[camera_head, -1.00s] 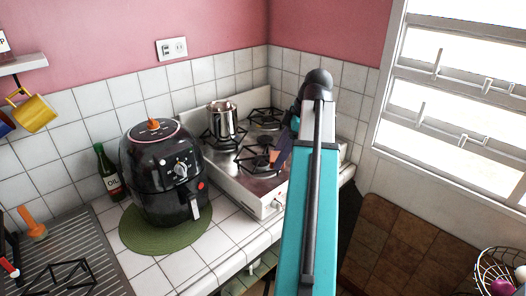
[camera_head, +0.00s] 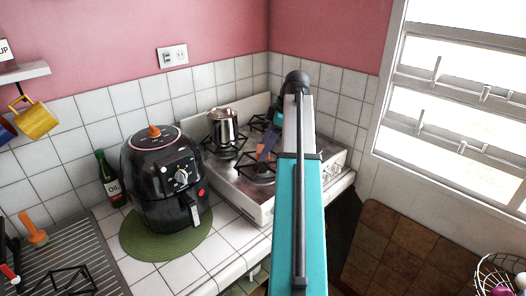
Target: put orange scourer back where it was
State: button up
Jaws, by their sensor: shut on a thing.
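My gripper (camera_head: 266,146) shows small and dark over the stove, left of my teal arm, and is partly hidden by it. It is shut on a small orange thing, which looks like the orange scourer (camera_head: 262,152). It appears above the stove's right part, near the burner grates. I cannot tell its height over the stove (camera_head: 236,188).
A steel pot (camera_head: 223,126) stands on the stove's back left burner. A black air fryer (camera_head: 163,180) with an orange piece on top stands on a green mat (camera_head: 140,243). Mugs (camera_head: 36,117) hang at left.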

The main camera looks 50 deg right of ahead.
jog(key=shift+w+d, duration=0.15)
jog(key=shift+w, duration=0.15)
jog(key=shift+w+d, duration=0.2)
jog(key=shift+w, duration=0.3)
jog(key=shift+f+p, duration=1)
jog(key=shift+f, duration=0.85)
jog(key=shift+f, duration=0.45)
jog(key=o, duration=1)
jog(key=shift+r, duration=0.2)
